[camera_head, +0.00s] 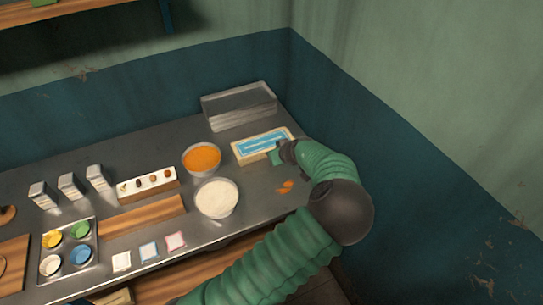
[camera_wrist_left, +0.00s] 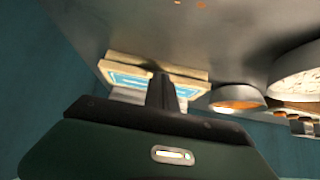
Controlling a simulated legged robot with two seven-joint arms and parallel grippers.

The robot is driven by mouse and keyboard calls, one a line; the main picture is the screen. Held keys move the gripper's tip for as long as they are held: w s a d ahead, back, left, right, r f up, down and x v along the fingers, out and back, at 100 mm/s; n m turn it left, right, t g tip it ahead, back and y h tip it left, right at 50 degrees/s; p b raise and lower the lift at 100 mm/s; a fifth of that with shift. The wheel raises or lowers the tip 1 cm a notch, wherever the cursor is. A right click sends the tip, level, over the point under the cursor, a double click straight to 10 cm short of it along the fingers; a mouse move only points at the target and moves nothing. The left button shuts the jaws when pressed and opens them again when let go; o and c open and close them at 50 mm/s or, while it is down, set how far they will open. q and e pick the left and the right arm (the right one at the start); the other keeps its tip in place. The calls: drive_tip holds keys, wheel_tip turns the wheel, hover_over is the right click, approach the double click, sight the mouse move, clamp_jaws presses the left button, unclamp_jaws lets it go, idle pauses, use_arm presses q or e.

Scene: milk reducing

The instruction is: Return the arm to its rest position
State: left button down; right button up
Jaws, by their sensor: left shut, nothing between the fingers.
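My left arm, green and ribbed with a dark elbow, comes in from the bottom of the head view and bends back to the left over the table's right end. Its gripper (camera_head: 277,154) is at the front right side of a pale box with a blue inset (camera_head: 250,149). In the left wrist view the dark fingers (camera_wrist_left: 162,82) are together and empty, and overlap the box (camera_wrist_left: 185,74) behind them. I cannot tell whether they touch it. My right gripper is in neither view.
On the metal table (camera_head: 140,145) stand a bowl of orange food (camera_head: 202,158), a bowl of white powder (camera_head: 217,198), a clear bin (camera_head: 240,107), small cartons (camera_head: 97,178) and a tray of coloured cups (camera_head: 69,250). Orange bits (camera_head: 285,187) lie near my forearm. Walls close the back and right.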

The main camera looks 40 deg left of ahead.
use_arm(q)
drive_tip(key=shift+s+d+r, duration=0.2)
drive_tip(key=shift+d+r, duration=0.15)
drive_tip(key=shift+d, duration=0.15)
drive_tip(key=shift+s+d+r, duration=0.2)
drive_tip(key=shift+d+r, duration=0.15)
drive_tip(key=shift+d, duration=0.15)
drive_tip(key=shift+m+g+h, duration=0.4)
drive_tip(key=shift+g+h, duration=0.1)
drive_tip(key=shift+h, duration=0.3)
drive_tip(key=s+f, duration=0.1)
drive_tip(key=s+d+f, duration=0.1)
drive_tip(key=s, duration=0.2)
drive_tip(key=shift+d+f, duration=0.3)
drive_tip(key=shift+f, duration=0.1)
drive_tip(key=s+d, duration=0.1)
drive_tip(key=s+d+f+m+h, duration=0.1)
drive_tip(key=s, duration=0.1)
drive_tip(key=s+d+h, duration=0.1)
drive_tip(key=d, duration=0.1)
drive_tip(key=shift+s+f+m+g, duration=0.3)
drive_tip(key=shift+f+m, duration=0.1)
drive_tip(key=s+d+r+m+h, duration=0.4)
drive_tip(key=s+d+m, duration=0.6)
drive_tip(key=s+d, duration=0.4)
drive_tip(key=shift+s, duration=0.3)
drive_tip(key=shift+w+d+r, duration=0.1)
drive_tip(key=shift+d, duration=0.15)
